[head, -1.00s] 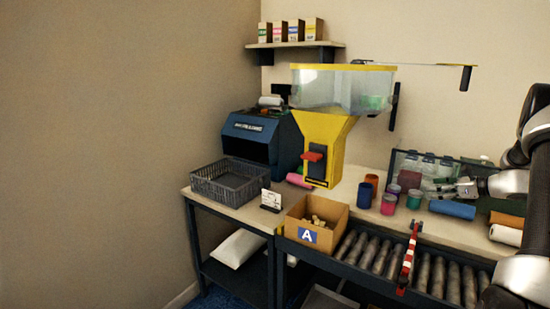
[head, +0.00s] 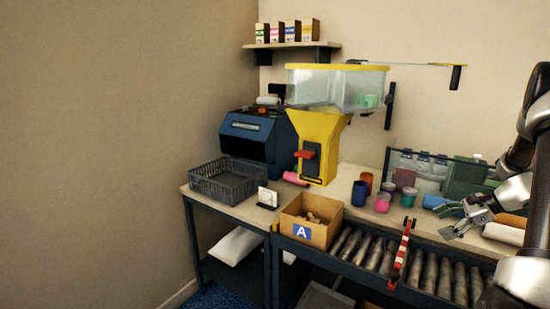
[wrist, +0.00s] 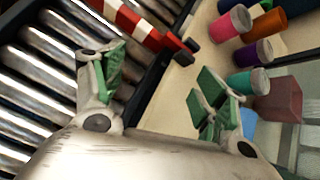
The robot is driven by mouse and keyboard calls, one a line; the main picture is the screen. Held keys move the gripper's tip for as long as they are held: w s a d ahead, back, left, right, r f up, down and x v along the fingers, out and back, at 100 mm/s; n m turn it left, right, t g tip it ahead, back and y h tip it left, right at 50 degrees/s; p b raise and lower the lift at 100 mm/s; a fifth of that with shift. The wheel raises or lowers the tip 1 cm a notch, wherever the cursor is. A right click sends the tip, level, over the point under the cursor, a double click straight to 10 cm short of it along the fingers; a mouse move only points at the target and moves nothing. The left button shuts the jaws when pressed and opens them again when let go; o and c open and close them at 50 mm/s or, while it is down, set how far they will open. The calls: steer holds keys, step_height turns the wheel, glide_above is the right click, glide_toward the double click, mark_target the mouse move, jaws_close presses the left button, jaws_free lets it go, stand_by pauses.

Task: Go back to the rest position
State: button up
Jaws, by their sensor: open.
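My gripper (head: 459,229) is at the right in the head view, above the bench edge by the roller conveyor. In the wrist view its two green-padded fingers (wrist: 158,82) stand wide apart with nothing between them. The fingers hang over the border between the metal rollers (wrist: 35,75) and the pale bench top. My arm comes in from the right edge of the head view.
A red-and-white striped bar (head: 402,252) crosses the conveyor left of my gripper. Several coloured cups (head: 383,202) stand on the bench beyond. An open carton marked A (head: 305,232) sits on the conveyor's left end, below the yellow hopper (head: 318,135). A grey crate (head: 226,182) stands further left.

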steer(key=s+a+r+n+h, duration=0.2)
steer(key=s+a+r+n, duration=0.4)
steer(key=s+r, duration=0.2)
steer(key=s+a+r+n+h, duration=0.3)
steer(key=s+a+r+n, duration=0.4)
steer(key=s, duration=0.5)
steer(key=s+a+r+n+h, duration=0.2)
steer(key=s+a+r+n, duration=0.4)
steer(key=s+r, duration=0.3)
steer(key=shift+s+a+r+n+g+h, duration=0.2)
steer(key=shift+s+n+g+h, duration=0.2)
steer(key=shift+s+n, duration=0.45)
steer(key=shift+s, duration=0.1)
